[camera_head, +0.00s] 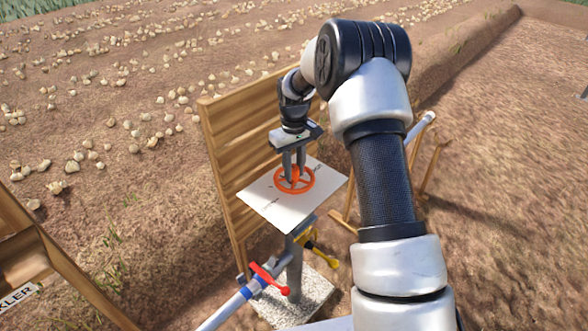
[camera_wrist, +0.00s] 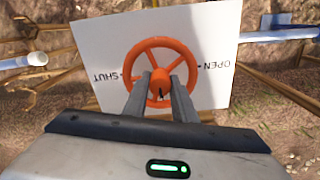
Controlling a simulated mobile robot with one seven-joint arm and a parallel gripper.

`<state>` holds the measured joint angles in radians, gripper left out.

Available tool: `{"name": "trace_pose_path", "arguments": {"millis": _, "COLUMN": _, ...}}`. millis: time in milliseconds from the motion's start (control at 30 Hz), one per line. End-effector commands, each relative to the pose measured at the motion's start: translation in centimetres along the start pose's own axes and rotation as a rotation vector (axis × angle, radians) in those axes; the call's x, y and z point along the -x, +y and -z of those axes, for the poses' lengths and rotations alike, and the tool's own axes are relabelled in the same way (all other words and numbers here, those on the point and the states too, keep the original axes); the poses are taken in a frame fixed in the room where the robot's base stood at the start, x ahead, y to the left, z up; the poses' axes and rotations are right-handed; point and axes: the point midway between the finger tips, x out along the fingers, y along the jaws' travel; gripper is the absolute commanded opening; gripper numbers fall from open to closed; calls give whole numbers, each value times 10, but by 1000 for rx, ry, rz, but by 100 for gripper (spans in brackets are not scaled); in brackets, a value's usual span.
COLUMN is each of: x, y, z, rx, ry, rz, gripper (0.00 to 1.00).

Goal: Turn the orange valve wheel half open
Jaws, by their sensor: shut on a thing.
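The orange valve wheel (camera_head: 308,187) lies above a white plate (camera_head: 275,205) on a grey post. In the wrist view the wheel (camera_wrist: 137,53) shows its spokes and central hub, and the plate (camera_wrist: 213,88) reads SHUT at left and OPEN at right, upside down. A small dark mark shows on the hub. My gripper (camera_head: 294,176) comes down from above onto the middle of the wheel. In the wrist view my gripper (camera_wrist: 160,82) has its two grey fingers on either side of the hub, shut on it. The fingertips and lower hub are partly hidden.
A wooden slatted panel (camera_head: 235,150) stands right behind the plate. Below are a red-handled valve (camera_head: 268,278) on a pipe and a yellow-handled valve (camera_head: 318,243). Another wooden frame (camera_head: 60,265) stands at lower left. Onions lie across the field behind.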

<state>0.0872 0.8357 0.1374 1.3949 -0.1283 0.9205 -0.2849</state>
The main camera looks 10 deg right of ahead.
Motion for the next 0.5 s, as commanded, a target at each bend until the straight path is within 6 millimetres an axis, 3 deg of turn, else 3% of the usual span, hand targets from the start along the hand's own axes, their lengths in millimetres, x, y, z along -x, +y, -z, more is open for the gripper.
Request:
{"name": "trace_pose_path", "arguments": {"millis": 33, "x": 2, "y": 1, "z": 1, "rx": -1, "ry": 4, "rz": -2, "gripper": 2}}
{"name": "trace_pose_path", "arguments": {"millis": 67, "x": 2, "y": 1, "z": 1, "rx": -1, "ry": 4, "rz": -2, "gripper": 29}}
{"name": "trace_pose_path", "arguments": {"millis": 133, "x": 2, "y": 0, "z": 1, "rx": -1, "ry": 4, "rz": -1, "gripper": 41}}
{"name": "trace_pose_path", "arguments": {"millis": 500, "x": 4, "y": 0, "z": 1, "rx": -1, "ry": 2, "rz": -1, "gripper": 43}}
